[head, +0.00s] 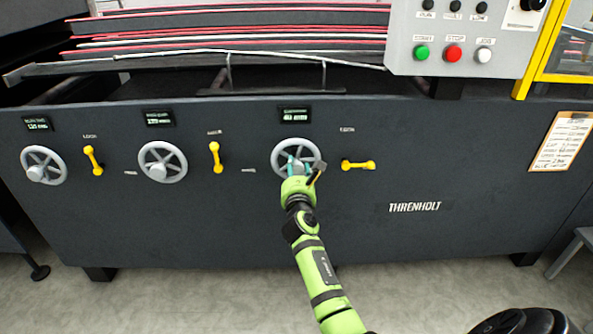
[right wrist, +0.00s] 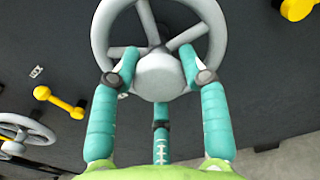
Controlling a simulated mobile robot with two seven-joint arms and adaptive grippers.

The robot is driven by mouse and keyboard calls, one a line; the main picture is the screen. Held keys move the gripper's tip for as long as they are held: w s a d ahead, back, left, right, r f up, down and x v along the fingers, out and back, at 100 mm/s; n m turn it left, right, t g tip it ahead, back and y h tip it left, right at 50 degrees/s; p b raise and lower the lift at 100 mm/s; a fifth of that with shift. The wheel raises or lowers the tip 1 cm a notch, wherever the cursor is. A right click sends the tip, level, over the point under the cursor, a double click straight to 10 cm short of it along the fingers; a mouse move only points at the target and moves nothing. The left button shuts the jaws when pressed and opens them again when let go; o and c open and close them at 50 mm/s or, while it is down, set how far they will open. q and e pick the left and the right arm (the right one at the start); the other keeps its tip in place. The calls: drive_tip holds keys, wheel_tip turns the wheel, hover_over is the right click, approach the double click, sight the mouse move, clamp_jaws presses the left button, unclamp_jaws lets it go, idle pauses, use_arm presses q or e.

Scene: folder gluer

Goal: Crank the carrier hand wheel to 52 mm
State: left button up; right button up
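The third hand wheel (head: 317,149), grey and spoked, is on the dark machine front, under a small lit display (head: 295,115). Its label and digits are too small to read surely. My right gripper (head: 294,166) is at this wheel. The yellow lever (head: 358,165) right of this wheel lies horizontal. My left gripper is not in view.
Two similar wheels, the left one (head: 60,160) and the middle one (head: 180,160), have upright yellow levers (head: 93,160) (head: 216,157) beside them. A control panel (head: 455,70) with green, red and white buttons is at upper right. A notice sheet (head: 562,142) hangs at far right.

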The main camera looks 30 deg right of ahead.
clamp_jaws()
drive_tip(key=shift+f, duration=0.15)
drive_tip(key=shift+m, duration=0.5)
